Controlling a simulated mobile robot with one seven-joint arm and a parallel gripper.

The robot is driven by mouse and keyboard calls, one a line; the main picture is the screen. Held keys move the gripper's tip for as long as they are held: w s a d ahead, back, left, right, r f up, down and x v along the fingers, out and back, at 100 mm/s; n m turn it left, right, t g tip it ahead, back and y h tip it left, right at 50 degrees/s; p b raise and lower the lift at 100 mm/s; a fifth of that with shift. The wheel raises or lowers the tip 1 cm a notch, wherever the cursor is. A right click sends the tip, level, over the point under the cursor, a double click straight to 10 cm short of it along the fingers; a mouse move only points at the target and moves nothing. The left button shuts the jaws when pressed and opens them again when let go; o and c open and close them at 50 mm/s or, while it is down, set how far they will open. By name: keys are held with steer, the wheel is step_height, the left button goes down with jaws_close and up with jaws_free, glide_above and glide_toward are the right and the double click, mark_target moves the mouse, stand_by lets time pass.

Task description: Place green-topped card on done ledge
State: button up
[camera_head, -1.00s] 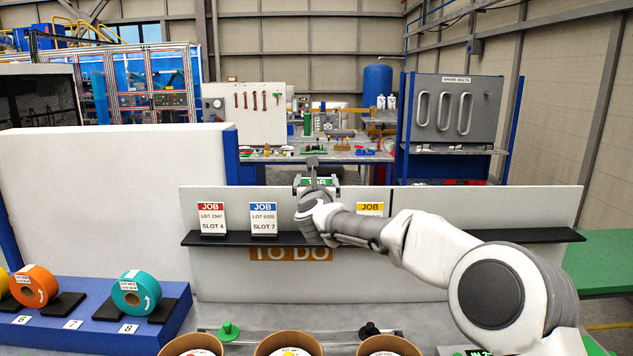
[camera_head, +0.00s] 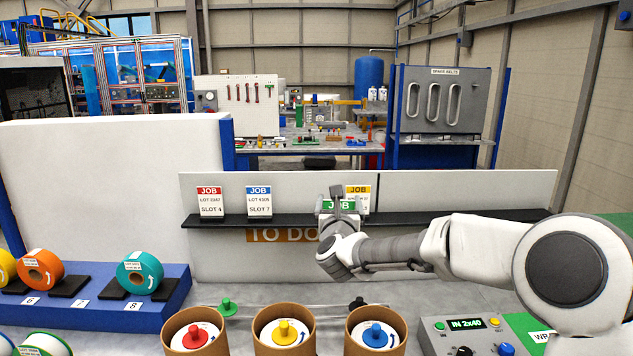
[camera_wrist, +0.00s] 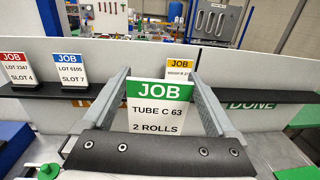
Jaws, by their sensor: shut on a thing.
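The green-topped card (camera_wrist: 158,107) reads "TUBE C 63, 2 ROLLS" in the wrist view. My gripper (camera_wrist: 158,80) is shut on it, one finger at each side, and holds it upright. In the head view the card (camera_head: 338,206) shows only its green top, in front of the ledges near their join. The done ledge (camera_wrist: 262,97) is the dark shelf at right in the wrist view, above a green "DONE" sign (camera_wrist: 250,105). The done ledge also shows at right in the head view (camera_head: 480,216), with no card visible on it; my arm hides its sign.
The to-do ledge (camera_head: 232,220) bears a red-topped card (camera_head: 210,201), a blue-topped card (camera_head: 259,201) and a yellow-topped card (camera_head: 358,192), partly hidden behind my gripper. Cardboard tubs (camera_head: 284,330) stand in front. A control box (camera_head: 465,335) is at lower right.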

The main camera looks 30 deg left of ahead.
steer(key=s+d+f+m+h, duration=0.1)
steer(key=s+d+f+h, duration=0.1)
steer(key=d+f, duration=0.7)
steer(key=s+d+f+m+t+h, duration=0.1)
steer(key=d+f, duration=0.8)
steer(key=d, duration=1.1)
steer(key=s+d+f+m+h, duration=0.2)
steer(key=s+d+f+h, duration=0.2)
steer(key=d+f, duration=0.5)
steer(key=shift+s+d+m, duration=0.4)
steer(key=shift+s+d, duration=0.85)
steer(key=shift+d, duration=1.85)
steer(key=shift+r, duration=0.1)
